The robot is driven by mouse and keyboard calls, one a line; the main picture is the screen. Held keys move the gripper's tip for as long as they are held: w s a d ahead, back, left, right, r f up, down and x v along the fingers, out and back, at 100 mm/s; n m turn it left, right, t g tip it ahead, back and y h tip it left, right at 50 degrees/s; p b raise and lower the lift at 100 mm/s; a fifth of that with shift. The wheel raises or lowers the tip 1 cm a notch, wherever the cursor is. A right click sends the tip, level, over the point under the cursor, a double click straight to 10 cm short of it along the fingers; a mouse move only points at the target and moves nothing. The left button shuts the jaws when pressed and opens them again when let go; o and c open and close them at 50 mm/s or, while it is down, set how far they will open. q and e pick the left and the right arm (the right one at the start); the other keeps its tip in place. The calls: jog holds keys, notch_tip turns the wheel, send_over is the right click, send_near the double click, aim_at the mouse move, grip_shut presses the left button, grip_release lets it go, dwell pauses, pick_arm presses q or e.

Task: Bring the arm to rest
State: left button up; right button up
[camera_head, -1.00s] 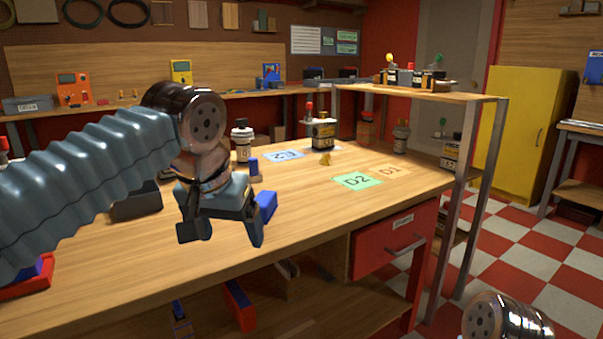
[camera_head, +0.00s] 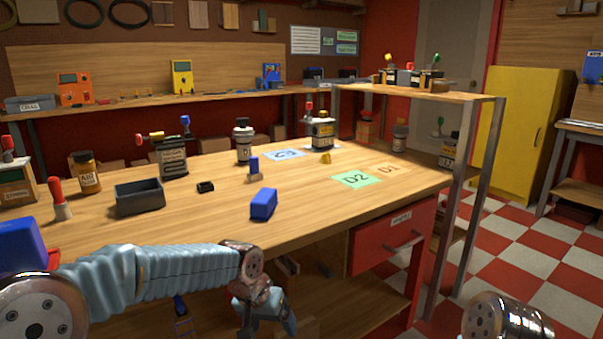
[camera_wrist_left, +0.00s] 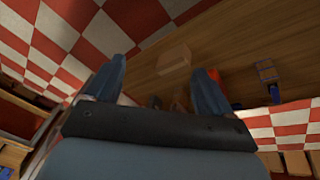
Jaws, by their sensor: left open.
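My left arm (camera_head: 180,272) reaches in low from the left, in front of the bench's near edge. My left gripper (camera_head: 268,326) hangs below the level of the bench top, in front of the lower shelf, with its tips near the bottom of the head view. In the left wrist view its two blue-grey fingers (camera_wrist_left: 162,85) are spread apart with nothing held between them. A rounded metal joint of my right arm (camera_head: 505,318) shows at the bottom right; the right gripper is out of view.
The wooden bench (camera_head: 225,205) carries a blue block (camera_head: 263,204), a dark grey bin (camera_head: 140,197), a small black part (camera_head: 205,187) and labelled jars. A red drawer (camera_head: 385,243) is under its right side. Checkered floor (camera_head: 490,260) lies open to the right.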

pick_arm(q)
jog(key=s+a+f+n+g+h, duration=0.1)
jog(key=s+f, duration=0.3)
jog(key=f, duration=0.7)
jog(key=s+a+f+n+h, duration=0.1)
jog(key=s+f, duration=0.4)
jog(key=f, duration=0.6)
jog(key=s+a+f+n, duration=0.2)
jog(key=s+f, duration=0.8)
jog(key=s, duration=0.3)
jog(key=shift+n+g, duration=0.3)
jog(key=shift+a, duration=0.1)
